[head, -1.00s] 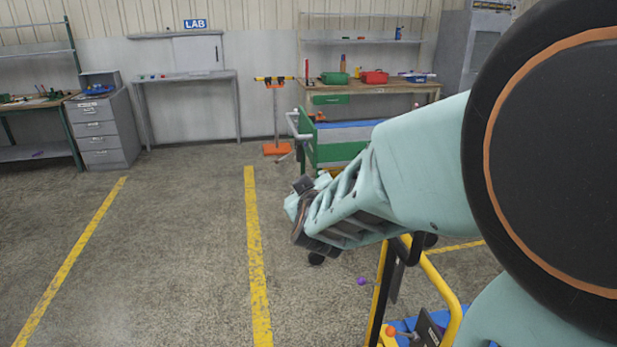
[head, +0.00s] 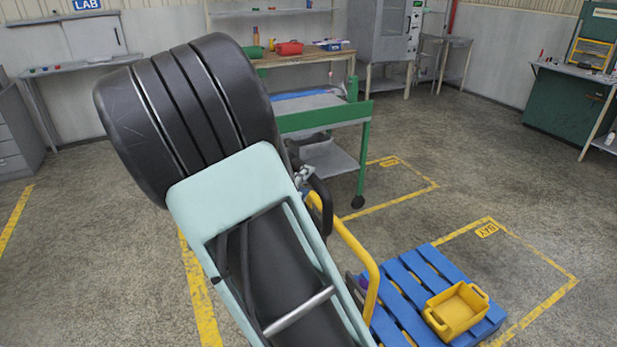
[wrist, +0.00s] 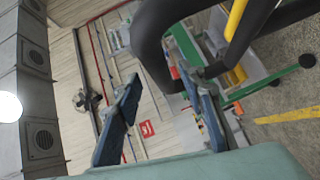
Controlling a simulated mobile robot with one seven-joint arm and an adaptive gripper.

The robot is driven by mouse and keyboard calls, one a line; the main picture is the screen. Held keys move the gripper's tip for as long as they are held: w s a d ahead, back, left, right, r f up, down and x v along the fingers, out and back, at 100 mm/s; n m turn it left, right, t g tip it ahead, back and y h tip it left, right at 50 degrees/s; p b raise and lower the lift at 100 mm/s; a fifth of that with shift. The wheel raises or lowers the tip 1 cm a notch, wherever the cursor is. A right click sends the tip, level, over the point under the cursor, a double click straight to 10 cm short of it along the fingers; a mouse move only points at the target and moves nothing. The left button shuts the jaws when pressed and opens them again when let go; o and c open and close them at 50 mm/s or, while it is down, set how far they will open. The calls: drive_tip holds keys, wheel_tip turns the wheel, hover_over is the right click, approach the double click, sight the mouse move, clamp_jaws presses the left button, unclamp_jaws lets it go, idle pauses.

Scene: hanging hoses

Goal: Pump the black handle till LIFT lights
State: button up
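A thick black curved bar, which looks like the black handle (head: 320,192), shows beside the yellow tubular frame (head: 357,252) in the head view, partly hidden by my arm. In the wrist view the black handle (wrist: 152,38) curves large across the top, with the yellow tube (wrist: 236,20) behind it. My gripper (wrist: 162,118) shows two blue-padded fingers spread apart, with nothing clearly between them. The handle is close beyond the right fingertip; I cannot tell whether they touch. In the head view my arm mostly hides the gripper. No LIFT light can be made out.
A blue pallet (head: 417,283) carries a yellow bin (head: 456,309) to the right of the frame. A green cart (head: 362,165) stands behind. A workbench (head: 300,58) with coloured boxes is at the back.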

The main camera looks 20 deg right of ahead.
drive_tip(key=shift+x, duration=2.1)
drive_tip(key=shift+c, duration=0.4)
clamp_jaws()
